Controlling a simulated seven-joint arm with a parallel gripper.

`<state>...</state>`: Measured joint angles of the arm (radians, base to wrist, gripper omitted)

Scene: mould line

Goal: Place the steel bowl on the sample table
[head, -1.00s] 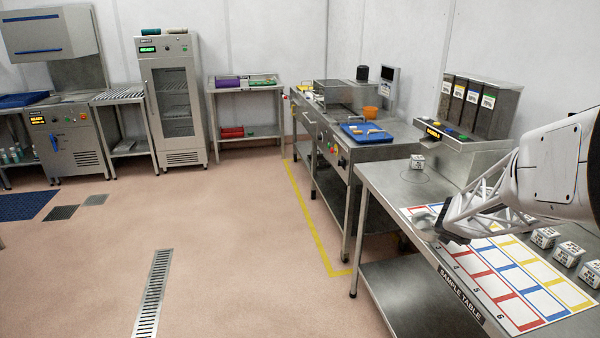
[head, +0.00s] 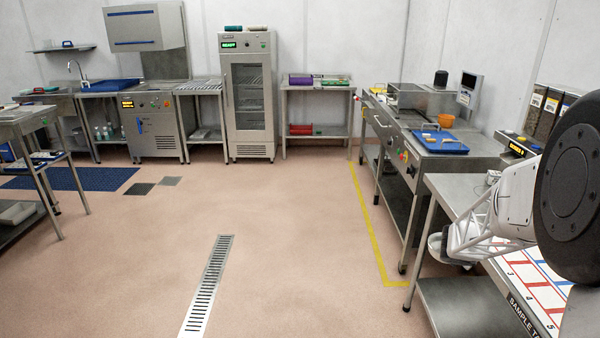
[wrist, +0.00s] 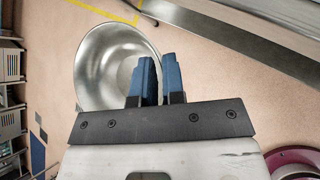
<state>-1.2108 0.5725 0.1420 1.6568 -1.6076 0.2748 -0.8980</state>
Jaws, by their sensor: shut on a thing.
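The steel bowl (wrist: 112,72) is a shiny round bowl, seen from above in the wrist view. My gripper (wrist: 157,75) has its blue fingers close together on the bowl's rim. In the head view, the bowl (head: 438,247) shows as a small silver shape at the tip of my gripper (head: 450,240), partly hidden by it. The sample table (head: 448,186) is a steel table at the right, with its label on the front edge. The bowl hangs just off the table's left edge, with floor beneath it in the wrist view.
A colour-bordered chart (head: 520,282) lies on the sample table; my arm hides much of the tabletop. A steel bench with a blue tray (head: 440,142) stands behind. The floor (head: 290,240) to the left is open, with a drain grate (head: 207,285).

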